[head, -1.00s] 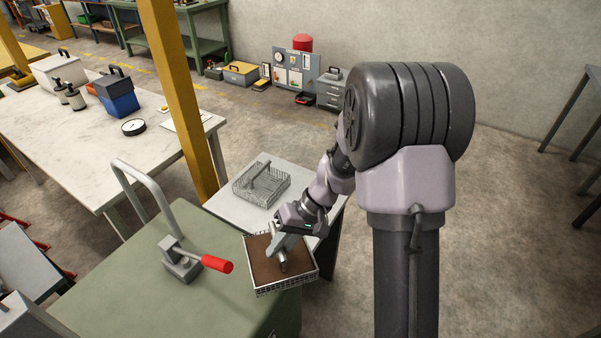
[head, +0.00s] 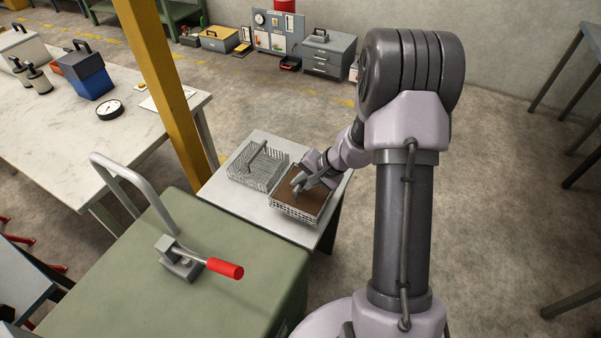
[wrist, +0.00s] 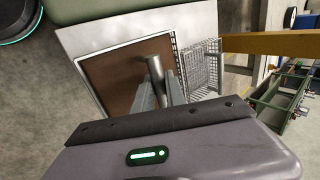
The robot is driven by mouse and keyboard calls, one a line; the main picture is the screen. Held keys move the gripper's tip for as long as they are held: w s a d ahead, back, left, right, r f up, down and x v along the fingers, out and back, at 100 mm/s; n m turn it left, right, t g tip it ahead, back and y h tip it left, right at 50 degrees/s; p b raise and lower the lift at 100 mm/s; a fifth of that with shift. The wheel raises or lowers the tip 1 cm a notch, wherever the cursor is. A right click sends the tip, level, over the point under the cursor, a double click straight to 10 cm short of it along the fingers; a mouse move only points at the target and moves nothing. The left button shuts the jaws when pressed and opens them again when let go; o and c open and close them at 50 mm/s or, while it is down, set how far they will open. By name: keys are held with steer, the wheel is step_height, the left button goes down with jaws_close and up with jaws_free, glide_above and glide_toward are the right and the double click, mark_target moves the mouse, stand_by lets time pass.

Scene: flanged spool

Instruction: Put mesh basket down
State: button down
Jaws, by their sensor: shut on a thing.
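The mesh basket (head: 297,214) has wire walls and a brown inside. It is over the right part of a small pale table (head: 268,220), roughly level; I cannot tell whether its bottom touches the top. My gripper (head: 301,186) is over the basket and shut on its grey bar handle. In the wrist view my gripper's fingers (wrist: 160,92) close on this handle (wrist: 152,62), above the basket's brown inside (wrist: 118,80).
A second, empty wire basket (head: 258,167) stands on the same table, close left. A green cabinet (head: 200,235) with a red-handled clamp (head: 205,264) is in front. A yellow post (head: 165,90) rises behind left. The table's front strip is bare.

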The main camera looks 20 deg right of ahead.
steer(key=w+d, duration=0.2)
steer(key=w, duration=0.1)
steer(key=w+d, duration=0.1)
steer(key=w, duration=0.1)
steer(key=shift+d+f, duration=0.3)
steer(key=shift+f, duration=0.05)
steer(key=shift+w+d+f+b, duration=0.1)
steer(key=shift+f+b, duration=0.6)
steer(key=shift+f, duration=1)
steer(key=shift+f, duration=0.2)
steer(key=c, duration=1.4)
jaws_free()
steer(key=shift+r, duration=0.1)
steer(key=shift+o, duration=0.2)
